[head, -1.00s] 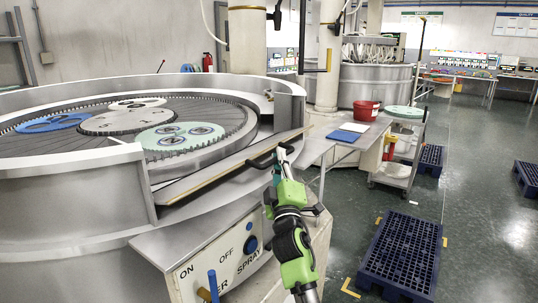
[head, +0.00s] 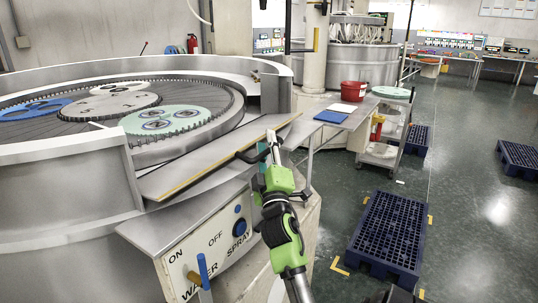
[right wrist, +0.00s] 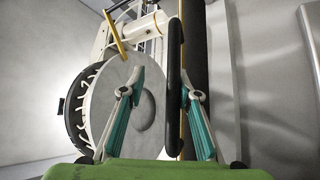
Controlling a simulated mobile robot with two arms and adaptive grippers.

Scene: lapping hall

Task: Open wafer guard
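The wafer guard (head: 205,163) is a grey panel with a yellowish edge on the near right side of the round lapping machine. In the head view it leans outward from the rim, and its inner face shows. Its black handle (head: 247,157) is on the outer side. My right gripper (head: 273,150) is at the right part of this handle. In the right wrist view the black handle bar (right wrist: 175,80) runs between the two teal fingers (right wrist: 163,110), which stand apart with the bar nearer the right finger. My left gripper is out of view.
Below the guard is a control box (head: 215,250) with ON, OFF and a blue lever (head: 203,270). A side table with a red bucket (head: 353,91) and blue tray (head: 330,117) stands beyond my right arm. A blue pallet (head: 388,235) lies on the floor to the right.

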